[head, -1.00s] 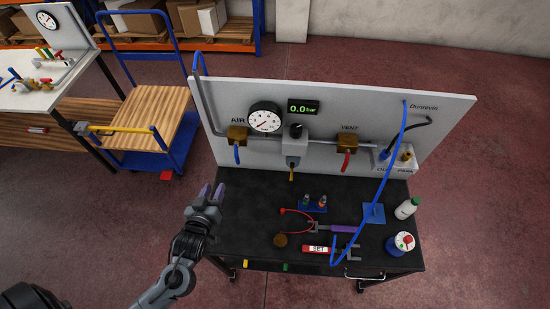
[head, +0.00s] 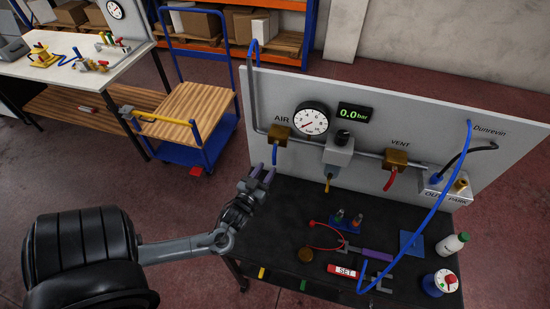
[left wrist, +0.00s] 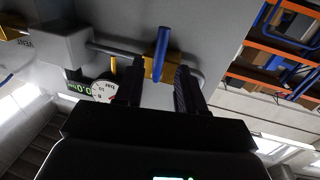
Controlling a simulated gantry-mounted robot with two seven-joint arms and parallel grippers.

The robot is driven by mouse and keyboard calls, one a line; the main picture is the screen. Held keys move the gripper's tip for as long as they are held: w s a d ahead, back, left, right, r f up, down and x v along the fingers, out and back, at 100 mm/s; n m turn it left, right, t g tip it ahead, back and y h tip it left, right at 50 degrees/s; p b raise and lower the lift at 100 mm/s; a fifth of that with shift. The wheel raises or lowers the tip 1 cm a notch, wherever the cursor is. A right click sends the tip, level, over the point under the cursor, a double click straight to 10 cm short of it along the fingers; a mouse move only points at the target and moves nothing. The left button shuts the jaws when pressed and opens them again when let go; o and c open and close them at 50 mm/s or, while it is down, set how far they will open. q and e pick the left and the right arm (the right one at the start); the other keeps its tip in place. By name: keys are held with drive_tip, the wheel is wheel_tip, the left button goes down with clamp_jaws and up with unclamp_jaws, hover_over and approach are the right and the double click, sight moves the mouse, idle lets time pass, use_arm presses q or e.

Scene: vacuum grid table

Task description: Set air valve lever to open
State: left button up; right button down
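The brass air valve (head: 280,132) sits on the grey panel under the label AIR. Its blue lever (head: 275,155) hangs straight down. In the left wrist view the picture is turned over, and the blue lever (left wrist: 162,45) shows in front of the brass valve body (left wrist: 152,68). My left gripper (head: 262,176) is just below and left of the lever in the head view, apart from it. In the left wrist view my left gripper (left wrist: 160,85) is open and empty, with the lever lined up between its two fingers. My right gripper is not in view.
The gauge (head: 312,119), the 0.0 bar display (head: 355,113) and the red vent lever (head: 390,180) are right of the air valve. The black table (head: 285,220) holds a red SET tag (head: 345,271), bottles and tools. A blue hose (head: 440,200) hangs at right.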

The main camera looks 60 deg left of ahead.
sight(273, 160)
use_arm(q)
drive_tip(key=shift+p+x, duration=0.3)
drive_tip(key=shift+x, duration=3.15)
drive_tip(key=shift+c, duration=0.5)
clamp_jaws()
drive_tip(key=shift+d, duration=0.1)
